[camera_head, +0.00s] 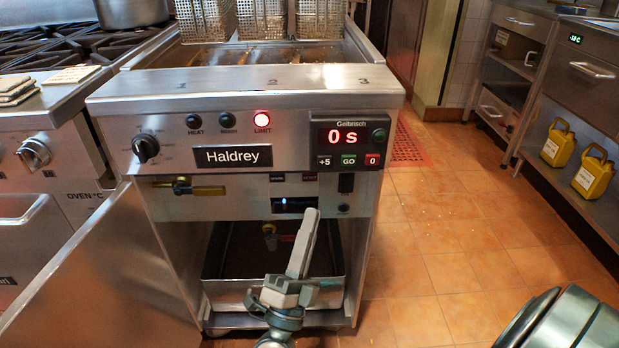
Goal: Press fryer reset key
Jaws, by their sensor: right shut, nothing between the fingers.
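The steel fryer (245,83) stands in the middle with its Haldrey front panel facing me. Its red LIMIT light (262,118) is lit, and the timer display (343,136) reads 0 s. My left gripper is out of view.
The fryer's door (95,265) hangs open at the left. A yellow-handled valve (182,187) sits above a steel pan (225,290) in the cabinet. A range (35,120) stands left. The tiled floor (440,250) at right is clear, up to shelves with yellow jugs (592,175).

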